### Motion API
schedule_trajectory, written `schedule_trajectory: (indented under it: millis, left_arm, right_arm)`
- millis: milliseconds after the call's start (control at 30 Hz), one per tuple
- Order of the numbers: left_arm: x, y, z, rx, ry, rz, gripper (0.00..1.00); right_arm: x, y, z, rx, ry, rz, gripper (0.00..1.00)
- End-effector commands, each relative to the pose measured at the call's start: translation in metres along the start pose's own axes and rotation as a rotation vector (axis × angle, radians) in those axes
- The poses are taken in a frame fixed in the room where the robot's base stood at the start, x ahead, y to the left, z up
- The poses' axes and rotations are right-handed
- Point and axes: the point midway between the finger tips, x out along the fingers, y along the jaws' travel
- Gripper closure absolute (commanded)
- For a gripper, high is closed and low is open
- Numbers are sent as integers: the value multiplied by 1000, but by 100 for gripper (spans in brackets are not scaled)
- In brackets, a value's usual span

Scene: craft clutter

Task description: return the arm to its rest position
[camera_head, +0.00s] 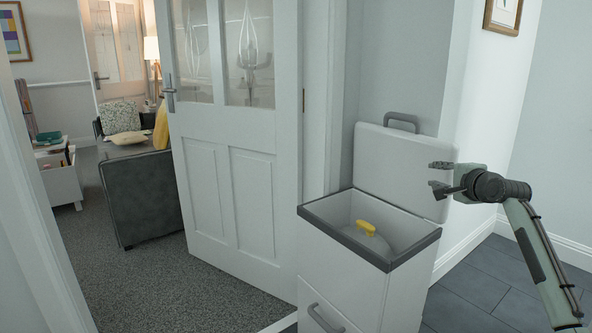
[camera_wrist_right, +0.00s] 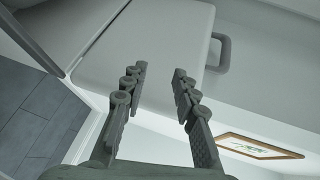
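My right gripper (camera_head: 434,176) is at the right in the head view, its arm reaching in from the lower right. It is open, with nothing between its fingers. It is level with the raised pale lid (camera_head: 392,165), near the lid's right edge; I cannot tell whether they touch. In the right wrist view the two fingers (camera_wrist_right: 160,73) stand apart in front of the lid (camera_wrist_right: 150,40). My left gripper is not in view.
A white cabinet (camera_head: 345,295) with an open, dark-rimmed top stands below the lid. A yellow-handled object (camera_head: 367,229) lies inside. A white door (camera_head: 235,150) stands ajar to the left. Dark tiled floor (camera_head: 470,300) is clear right of the cabinet.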

Motion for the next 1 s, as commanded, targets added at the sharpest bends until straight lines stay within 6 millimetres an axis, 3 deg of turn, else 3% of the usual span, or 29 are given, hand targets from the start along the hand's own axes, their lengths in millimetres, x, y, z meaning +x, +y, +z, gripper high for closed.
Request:
schedule_trajectory:
  millis: [100, 367, 467, 667, 1000]
  left_arm:
    - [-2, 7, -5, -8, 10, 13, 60]
    - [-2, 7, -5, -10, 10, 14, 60]
    - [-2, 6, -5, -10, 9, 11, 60]
    - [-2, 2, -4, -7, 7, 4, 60]
    - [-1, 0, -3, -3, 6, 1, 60]
  right_arm:
    - [-14, 48, -49, -66, 69, 85, 71]
    - [-54, 126, -138, -194, 186, 251, 71]
    - [-59, 139, -147, -448, 199, 356, 71]
    - [-86, 168, -185, -968, 193, 633, 71]
    - [-155, 190, -247, -1699, -14, 1192, 71]
